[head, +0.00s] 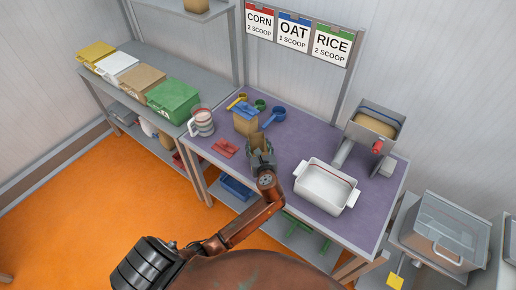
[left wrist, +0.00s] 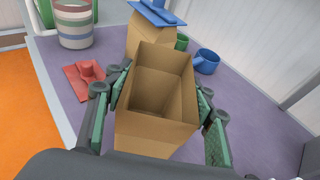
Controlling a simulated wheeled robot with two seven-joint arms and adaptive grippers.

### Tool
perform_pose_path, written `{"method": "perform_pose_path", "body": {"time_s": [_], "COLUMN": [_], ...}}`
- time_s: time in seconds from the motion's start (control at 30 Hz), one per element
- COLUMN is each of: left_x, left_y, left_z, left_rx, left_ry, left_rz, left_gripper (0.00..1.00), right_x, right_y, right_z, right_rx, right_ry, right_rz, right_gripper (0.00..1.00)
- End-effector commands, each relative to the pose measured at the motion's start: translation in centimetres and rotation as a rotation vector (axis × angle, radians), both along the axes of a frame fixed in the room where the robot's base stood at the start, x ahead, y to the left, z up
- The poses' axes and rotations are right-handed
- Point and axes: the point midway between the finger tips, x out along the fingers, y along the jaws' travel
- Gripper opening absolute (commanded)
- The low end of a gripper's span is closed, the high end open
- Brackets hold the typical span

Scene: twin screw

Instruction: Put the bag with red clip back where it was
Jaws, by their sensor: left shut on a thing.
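My left gripper (head: 262,160) is shut on an open brown paper bag (head: 256,141) above the purple tabletop. In the left wrist view the fingers (left wrist: 161,92) press on both sides of this bag (left wrist: 157,137). Its top is open and the inside that shows looks empty; no clip is on it. The red clip (head: 225,148) lies loose on the table to the left of the bag, and it also shows in the left wrist view (left wrist: 86,84). My right gripper is not in view.
A bag with a blue clip (head: 246,121) stands just behind the held bag. A striped pitcher (head: 202,121) stands left of it, with coloured scoops (head: 274,117) behind. A white pot (head: 326,187) and a machine with a hopper (head: 376,128) are to the right.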

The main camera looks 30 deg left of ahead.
Motion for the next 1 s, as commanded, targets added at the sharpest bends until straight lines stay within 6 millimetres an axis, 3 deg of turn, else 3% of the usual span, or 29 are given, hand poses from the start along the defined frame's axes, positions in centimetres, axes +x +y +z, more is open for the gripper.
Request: {"method": "perform_pose_path", "body": {"time_s": [0.1,0.43,0.47,0.5,0.7,1.0], "left_x": [-0.06,-0.03,-0.01,-0.02,-0.02,-0.01], "left_y": [0.02,-0.01,-0.02,-0.03,-0.02,-0.04], "left_z": [-1.59,-1.72,-1.69,-1.69,-1.68,-1.45], "left_rx": [0.001,0.002,0.001,0.001,0.001,0.000], "left_ry": [0.002,0.001,0.001,0.001,0.001,-0.001], "left_rz": [0.001,0.000,0.001,0.001,0.001,0.000], "left_gripper": [0.21,0.21,0.52,0.55,0.67,0.67], "right_x": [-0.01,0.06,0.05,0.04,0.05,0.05], "right_y": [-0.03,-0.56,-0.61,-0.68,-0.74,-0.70], "right_z": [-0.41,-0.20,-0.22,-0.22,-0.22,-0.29], "right_rx": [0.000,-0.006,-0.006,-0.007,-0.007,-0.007], "right_ry": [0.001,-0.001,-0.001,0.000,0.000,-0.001], "right_rz": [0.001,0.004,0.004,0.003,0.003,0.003], "right_gripper": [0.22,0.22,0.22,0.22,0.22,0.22]}}
